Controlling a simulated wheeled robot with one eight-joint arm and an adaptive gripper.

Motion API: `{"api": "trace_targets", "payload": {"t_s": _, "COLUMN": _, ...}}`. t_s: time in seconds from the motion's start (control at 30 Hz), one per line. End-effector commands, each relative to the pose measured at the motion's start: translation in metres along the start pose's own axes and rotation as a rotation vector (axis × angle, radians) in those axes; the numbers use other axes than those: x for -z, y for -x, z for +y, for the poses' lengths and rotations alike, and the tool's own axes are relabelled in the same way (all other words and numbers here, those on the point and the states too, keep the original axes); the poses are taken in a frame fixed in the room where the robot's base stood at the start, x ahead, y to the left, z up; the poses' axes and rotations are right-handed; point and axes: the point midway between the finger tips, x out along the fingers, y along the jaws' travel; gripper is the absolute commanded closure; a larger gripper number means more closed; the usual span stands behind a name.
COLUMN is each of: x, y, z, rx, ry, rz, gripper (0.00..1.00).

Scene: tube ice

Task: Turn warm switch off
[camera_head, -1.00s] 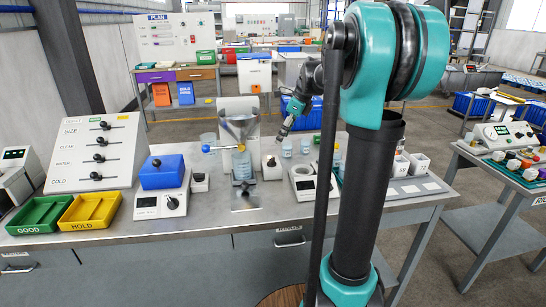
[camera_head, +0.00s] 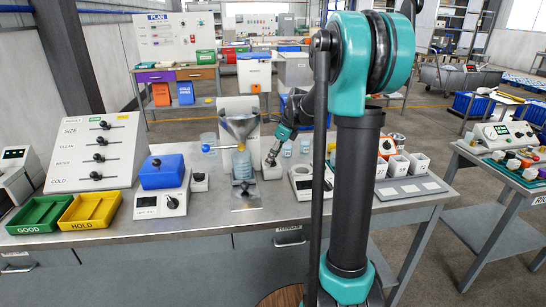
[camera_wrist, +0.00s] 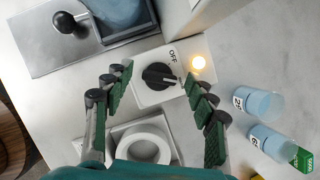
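The warm switch is a black rotary knob (camera_wrist: 160,76) on a white box, with the word OFF printed beside it. A lit yellow lamp (camera_wrist: 198,63) is next to the knob. The knob's pale pointer mark seems aimed toward the right, not at OFF. In the head view the white switch box (camera_head: 271,171) stands right of the funnel stand. My gripper (camera_wrist: 157,84) is open, its two green-padded fingers on either side of the knob and apart from it. In the head view my gripper (camera_head: 272,160) is just above the box.
Blue-white cups (camera_wrist: 262,105) stand right of the box. A white ring-topped device (camera_wrist: 145,145) is close by below it. The funnel stand (camera_head: 240,125) is directly left. A blue box (camera_head: 162,172) and green (camera_head: 38,215) and yellow (camera_head: 90,211) trays stand further left.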

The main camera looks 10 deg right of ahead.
Motion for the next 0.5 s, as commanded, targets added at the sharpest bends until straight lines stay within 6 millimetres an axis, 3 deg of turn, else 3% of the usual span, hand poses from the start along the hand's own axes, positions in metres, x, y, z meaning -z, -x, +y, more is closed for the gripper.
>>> {"api": "trace_targets", "payload": {"t_s": 0.03, "x": 0.0001, "y": 0.0001, "z": 0.0000, "rx": 0.000, "ry": 0.000, "rz": 0.000, "gripper": 0.48}}
{"api": "trace_targets", "payload": {"t_s": 0.4, "x": 0.0001, "y": 0.0003, "z": 0.0000, "rx": 0.000, "ry": 0.000, "rz": 0.000, "gripper": 0.93}}
{"api": "trace_targets", "payload": {"t_s": 0.5, "x": 0.0001, "y": 0.0003, "z": 0.0000, "rx": -0.001, "ry": 0.002, "rz": 0.000, "gripper": 0.93}}
